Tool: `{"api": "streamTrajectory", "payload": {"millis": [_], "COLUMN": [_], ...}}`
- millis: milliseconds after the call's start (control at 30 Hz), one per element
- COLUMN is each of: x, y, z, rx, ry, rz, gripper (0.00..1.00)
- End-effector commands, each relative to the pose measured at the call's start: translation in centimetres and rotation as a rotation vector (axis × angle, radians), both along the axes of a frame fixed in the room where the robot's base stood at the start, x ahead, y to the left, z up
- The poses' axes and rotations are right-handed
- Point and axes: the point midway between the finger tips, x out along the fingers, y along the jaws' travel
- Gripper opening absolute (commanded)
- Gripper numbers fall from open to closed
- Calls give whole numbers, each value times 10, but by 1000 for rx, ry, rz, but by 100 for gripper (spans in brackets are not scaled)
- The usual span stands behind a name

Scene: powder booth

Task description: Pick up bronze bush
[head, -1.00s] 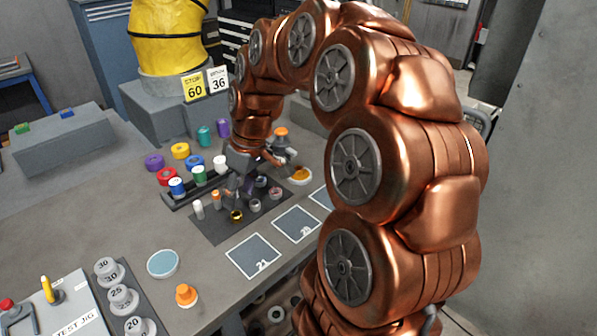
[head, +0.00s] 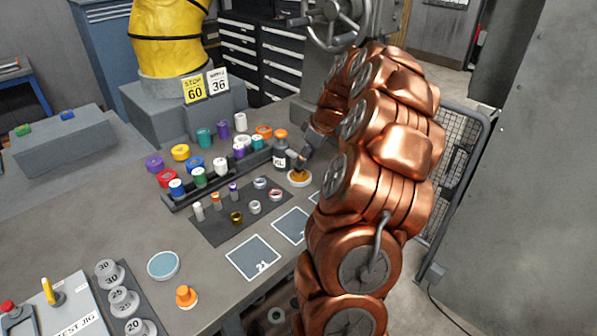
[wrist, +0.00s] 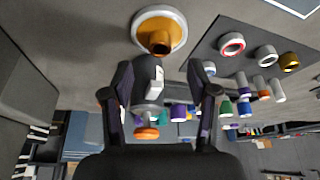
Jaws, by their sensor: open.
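A gold-bronze ring (head: 236,217), which looks like the bronze bush, lies on the dark mat (head: 217,230) near its front edge. It also shows at the right of the wrist view (wrist: 289,62). My gripper (head: 299,162) is open and empty, back and right of that ring, beside a grey bottle with an orange cap (head: 280,150). In the wrist view, my gripper (wrist: 160,70) has its fingers spread. Just beyond the tips, an amber hollow cylinder (wrist: 162,40) stands on a white round base (wrist: 143,18); the bottle shows between the fingers.
Grey and red-marked rings (head: 255,207) and small cylinders share the mat. Coloured reels (head: 199,176) stand behind it, partly in a dark rack. Numbered squares (head: 253,257) lie in front. An orange plug (head: 186,296) and a blue disc (head: 163,265) are at front left.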

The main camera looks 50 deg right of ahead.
Motion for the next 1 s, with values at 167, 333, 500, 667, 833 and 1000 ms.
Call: {"api": "streamTrajectory", "payload": {"millis": [167, 333, 500, 667, 833, 1000], "x": [4, 11, 18, 19, 19, 19], "y": [1, 5, 6, 6, 6, 6], "z": [-8, -27, -46, -48, -48, -48], "rx": [1, 5, 2, 1, 0, 0], "ry": [2, 5, 3, 0, -1, -1], "rz": [1, 1, 1, 0, 0, 0], "gripper": [59, 59, 59, 59, 50, 32]}}
